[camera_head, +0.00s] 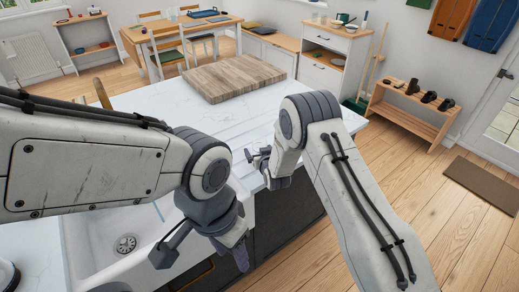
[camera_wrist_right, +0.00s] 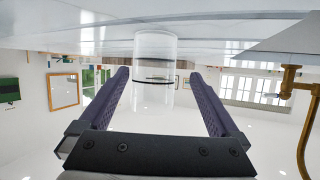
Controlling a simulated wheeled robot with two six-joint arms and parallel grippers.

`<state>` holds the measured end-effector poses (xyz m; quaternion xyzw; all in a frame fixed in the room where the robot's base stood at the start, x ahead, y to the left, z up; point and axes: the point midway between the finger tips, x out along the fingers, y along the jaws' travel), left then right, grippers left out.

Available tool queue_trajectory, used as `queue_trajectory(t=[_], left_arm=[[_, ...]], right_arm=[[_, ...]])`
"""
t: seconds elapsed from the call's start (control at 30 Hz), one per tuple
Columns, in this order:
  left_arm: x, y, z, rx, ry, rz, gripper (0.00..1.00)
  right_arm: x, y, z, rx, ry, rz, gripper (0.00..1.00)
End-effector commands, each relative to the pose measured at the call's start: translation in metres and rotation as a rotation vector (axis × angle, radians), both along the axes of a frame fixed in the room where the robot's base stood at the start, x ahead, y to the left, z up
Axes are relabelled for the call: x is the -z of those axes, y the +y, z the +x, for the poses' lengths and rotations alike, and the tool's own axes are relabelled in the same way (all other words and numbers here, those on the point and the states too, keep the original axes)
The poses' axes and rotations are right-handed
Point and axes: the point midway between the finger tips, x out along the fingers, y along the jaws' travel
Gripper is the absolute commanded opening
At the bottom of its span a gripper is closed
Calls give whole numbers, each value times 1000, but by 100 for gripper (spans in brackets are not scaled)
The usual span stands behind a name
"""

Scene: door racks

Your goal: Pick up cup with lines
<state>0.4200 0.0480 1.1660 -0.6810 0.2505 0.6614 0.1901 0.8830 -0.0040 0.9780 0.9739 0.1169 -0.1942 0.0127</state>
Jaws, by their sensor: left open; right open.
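The cup with lines (camera_wrist_right: 155,58) is a clear glass with thin dark bands. In the right wrist view, which looks upside down, it stands on the white counter (camera_wrist_right: 70,48), at the top of the picture. My open right gripper (camera_head: 254,159) has the cup lined up between its two fingers in that view. Whether the fingers reach around it cannot be told; no grip shows. In the head view I cannot make out the cup. My left gripper (camera_head: 238,258) is open and hangs low, by the sink's front side.
A thick wooden board (camera_head: 232,76) lies on the counter behind my right gripper. The white sink (camera_head: 90,240) is at the lower left. A brass tap (camera_wrist_right: 290,85) stands at the right in the wrist view. Open floor lies to the right.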

Motion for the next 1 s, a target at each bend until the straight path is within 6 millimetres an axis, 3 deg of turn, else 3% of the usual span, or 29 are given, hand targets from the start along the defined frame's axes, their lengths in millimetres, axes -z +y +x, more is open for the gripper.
queue_trajectory(t=[0.3, 0.43, 0.8, 0.87, 1.0], left_arm=[[-24, 0, 0, -1, 0, 0, 50], [-25, 0, 0, 0, 0, 0, 50], [-26, 0, 0, 1, 0, 0, 50], [-25, 0, 0, 0, 0, 0, 50], [-25, 0, 0, 0, 0, 0, 50]], right_arm=[[10, -1, 30, 0, 2, 0, 98], [17, 3, 42, -1, 1, 0, 98], [20, 4, 48, 0, 1, 0, 98], [20, 4, 48, 0, 1, 0, 79], [20, 4, 48, 0, 1, 0, 25]])
